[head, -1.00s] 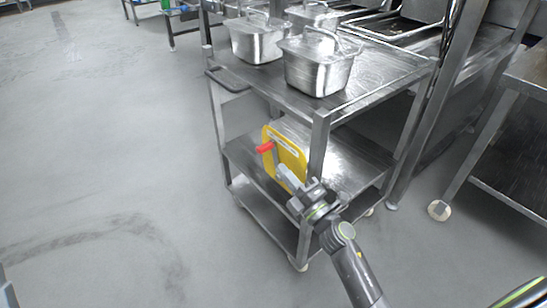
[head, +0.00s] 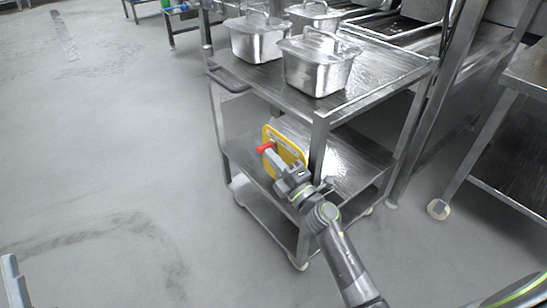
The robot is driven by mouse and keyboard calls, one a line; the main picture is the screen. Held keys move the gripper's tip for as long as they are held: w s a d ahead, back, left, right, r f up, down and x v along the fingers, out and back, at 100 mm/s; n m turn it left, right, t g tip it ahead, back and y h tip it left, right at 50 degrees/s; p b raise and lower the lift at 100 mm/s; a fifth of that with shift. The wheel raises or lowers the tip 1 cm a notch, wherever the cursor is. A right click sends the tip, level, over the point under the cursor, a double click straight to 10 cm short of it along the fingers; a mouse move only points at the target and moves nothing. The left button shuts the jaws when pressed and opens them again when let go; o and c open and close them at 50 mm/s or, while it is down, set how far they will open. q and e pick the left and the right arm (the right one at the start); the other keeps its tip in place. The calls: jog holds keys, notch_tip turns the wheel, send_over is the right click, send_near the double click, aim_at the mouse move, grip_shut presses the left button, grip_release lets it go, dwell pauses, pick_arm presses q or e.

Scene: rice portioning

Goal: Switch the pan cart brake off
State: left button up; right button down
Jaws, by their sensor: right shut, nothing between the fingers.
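The pan cart (head: 262,72) is a steel cart with three shelves and lidded steel pans on top. A yellow brake plate (head: 293,149) is mounted at its near side by the front post, with a red brake handle (head: 263,148) sticking out to the left. My right gripper (head: 272,157) is shut and empty, with its tips in front of the yellow plate, close beside the red handle. I cannot tell whether they touch. The gripper hides the lower part of the plate. A small part of my left arm (head: 13,280) shows at the lower left edge; its gripper is not visible.
Lidded steel pans (head: 318,72) stand on the cart's top shelf. A steel table (head: 500,190) on a white-footed leg stands to the right. The floor left of the cart (head: 110,150) is clear.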

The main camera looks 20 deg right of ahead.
pick_arm(q)
jog(key=w+a+f+n+g+y+p, duration=0.1)
jog(key=w+a+f+n+g+p, duration=0.15)
jog(key=f+g, duration=0.55)
jog(key=w+a+f+n+g+y+p, duration=0.1)
jog(key=w+f+g+y+p, duration=0.2)
jog(key=f, duration=0.9)
jog(key=s+d+f+g+h+p, duration=0.1)
jog(key=s+f+g+p, duration=0.1)
jog(key=s+f+g, duration=0.5)
jog(key=s+d+f+n+g+h+p, duration=0.1)
jog(key=s+f+g+h+p, duration=0.1)
jog(key=s+f+g, duration=0.5)
jog(key=s+f+p, duration=0.1)
jog(key=s, duration=0.3)
jog(key=shift+d+g, duration=0.3)
jog(key=shift+d, duration=0.1)
pick_arm(e)
jog(key=g, duration=0.1)
jog(key=w+g+h, duration=0.1)
jog(key=shift+a+g, duration=0.2)
jog(key=shift+g, duration=0.1)
pick_arm(q)
jog(key=shift+s, duration=0.1)
pick_arm(e)
jog(key=shift+s+d, duration=0.1)
